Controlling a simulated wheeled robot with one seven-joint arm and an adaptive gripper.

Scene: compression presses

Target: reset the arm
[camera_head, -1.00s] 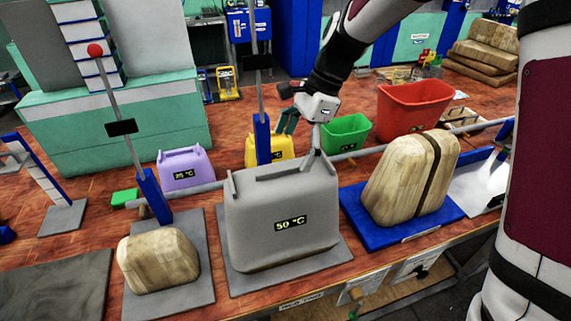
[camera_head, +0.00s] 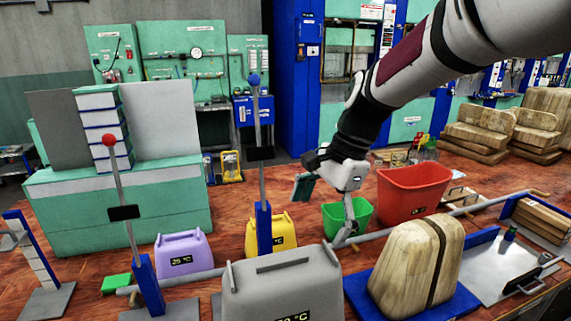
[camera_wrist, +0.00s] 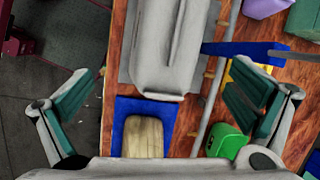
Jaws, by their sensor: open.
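My arm reaches in from the upper right in the head view. My gripper (camera_head: 325,200) is raised above the bench, behind the grey weight block and in front of the green bin. In the wrist view my gripper (camera_wrist: 165,105) has its two teal-padded fingers spread wide apart, with nothing between them being held. The grey block (camera_wrist: 165,50) lies below, between and beyond the fingers. It also shows at the bottom of the head view (camera_head: 280,288), with its label partly cut off.
A wooden block (camera_head: 415,265) with a dark band sits on a blue base. A red bin (camera_head: 412,190), green bin (camera_head: 348,216), yellow block (camera_head: 280,232) and purple block (camera_head: 183,254) stand behind. Upright press levers with a red knob (camera_head: 109,140) and blue knob (camera_head: 254,79) rise nearby.

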